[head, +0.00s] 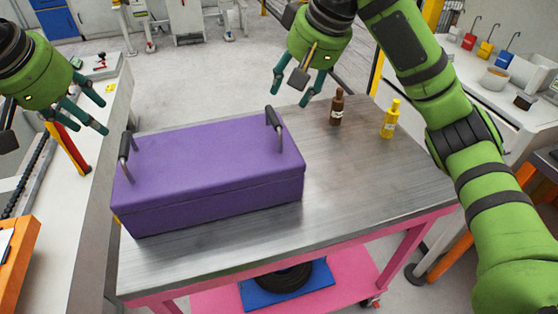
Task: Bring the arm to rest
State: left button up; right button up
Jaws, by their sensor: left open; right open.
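My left gripper (98,110) is open and empty at the upper left, above the side bench and left of the purple box. My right gripper (291,99) is open and empty above the back of the cart, to the right of the box's right handle. My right arm, green with dark bands, reaches in from the right side of the view. The purple box (205,175) sits closed on the steel-topped cart (350,200), with a dark handle at each end. Neither gripper touches the box.
A brown bottle (337,108) and a yellow bottle (390,120) stand on the cart's back right, close to my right gripper and arm. The cart's front right top is clear. A pink lower shelf (345,283) holds a blue tray with a black round part.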

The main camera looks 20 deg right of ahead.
jog(key=shift+s+r, duration=0.1)
jog(key=shift+r, duration=0.2)
